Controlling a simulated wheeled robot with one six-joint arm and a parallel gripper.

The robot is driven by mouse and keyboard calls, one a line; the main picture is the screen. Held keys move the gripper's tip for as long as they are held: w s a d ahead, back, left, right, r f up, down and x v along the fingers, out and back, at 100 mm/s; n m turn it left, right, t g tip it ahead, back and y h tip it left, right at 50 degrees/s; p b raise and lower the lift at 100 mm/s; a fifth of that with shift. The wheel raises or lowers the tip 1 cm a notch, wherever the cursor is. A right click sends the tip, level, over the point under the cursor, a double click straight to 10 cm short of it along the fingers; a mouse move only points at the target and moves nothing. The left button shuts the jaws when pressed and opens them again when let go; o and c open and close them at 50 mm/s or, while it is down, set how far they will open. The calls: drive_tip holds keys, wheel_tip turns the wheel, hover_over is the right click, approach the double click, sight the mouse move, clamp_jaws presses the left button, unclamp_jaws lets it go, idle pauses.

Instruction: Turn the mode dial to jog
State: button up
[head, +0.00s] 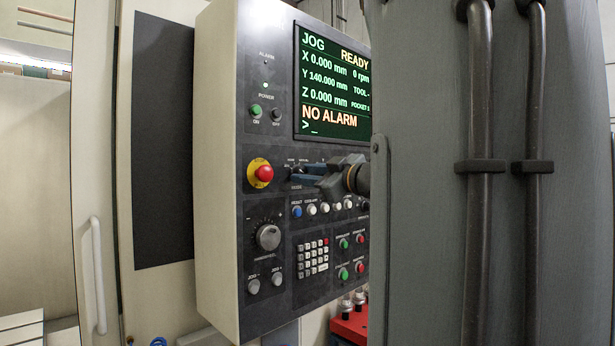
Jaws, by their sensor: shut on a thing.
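The control panel (285,225) faces me at an angle in the head view. The mode dial (296,171) is in its upper middle, right of the red emergency stop, and is mostly hidden by my gripper. My gripper (305,173) reaches in from the right with its jaws shut on the dial. The dial's pointer and most of its labels cannot be made out. The screen (332,82) reads JOG at top left, with READY and NO ALARM.
The red emergency stop (264,173) sits just left of the dial. Below are a row of buttons, a round override knob (268,237) and a keypad (313,257). A large grey column blocks the right side. A door handle (97,275) is at far left.

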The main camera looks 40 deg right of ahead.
drive_tip(key=o, duration=1.1)
drive_tip(key=shift+c, duration=0.2)
drive_tip(key=s+b, duration=0.1)
drive_tip(key=s, duration=0.6)
drive_tip(key=shift+s+d+f+b, duration=0.15)
drive_tip(key=shift+s+b, duration=0.25)
